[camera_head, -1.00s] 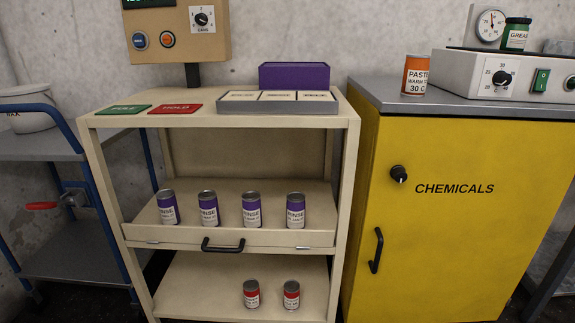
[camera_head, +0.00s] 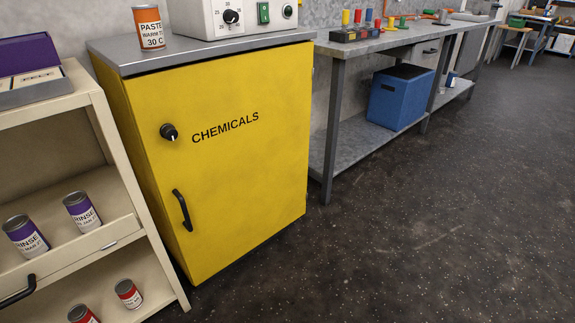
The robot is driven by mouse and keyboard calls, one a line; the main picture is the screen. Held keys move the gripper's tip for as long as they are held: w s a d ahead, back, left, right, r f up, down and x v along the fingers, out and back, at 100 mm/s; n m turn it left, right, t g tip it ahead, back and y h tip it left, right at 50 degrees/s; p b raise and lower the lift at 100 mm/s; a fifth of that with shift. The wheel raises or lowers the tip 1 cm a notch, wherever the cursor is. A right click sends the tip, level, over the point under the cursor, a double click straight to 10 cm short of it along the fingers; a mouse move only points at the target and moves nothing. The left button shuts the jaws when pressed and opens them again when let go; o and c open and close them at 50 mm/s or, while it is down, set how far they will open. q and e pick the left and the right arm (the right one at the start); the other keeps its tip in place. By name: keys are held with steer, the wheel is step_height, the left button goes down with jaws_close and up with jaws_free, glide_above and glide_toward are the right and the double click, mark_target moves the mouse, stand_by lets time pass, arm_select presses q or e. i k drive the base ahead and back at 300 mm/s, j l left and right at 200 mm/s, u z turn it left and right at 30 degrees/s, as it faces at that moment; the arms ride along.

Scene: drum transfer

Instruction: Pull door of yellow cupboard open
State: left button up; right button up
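The yellow cupboard (camera_head: 130,110) stands left of centre in the head view, with a grey top. Its door (camera_head: 245,170) faces me, reads CHEMICALS, and looks closed. A black vertical bar handle (camera_head: 182,210) is low on the door's left side. A black round knob (camera_head: 169,132) with a pale mark sits above the handle. Neither of my grippers is in view, and nothing touches the handle.
A beige shelf unit (camera_head: 135,232) with several cans stands close on the cupboard's left. An orange paste can (camera_head: 149,27) and a white control box (camera_head: 243,16) are on the cupboard. A workbench (camera_head: 330,120) holding a blue bin (camera_head: 398,98) is at right. The dark floor (camera_head: 420,230) in front is clear.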

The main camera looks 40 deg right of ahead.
mark_target(234, 176)
steer(key=z, duration=0.9)
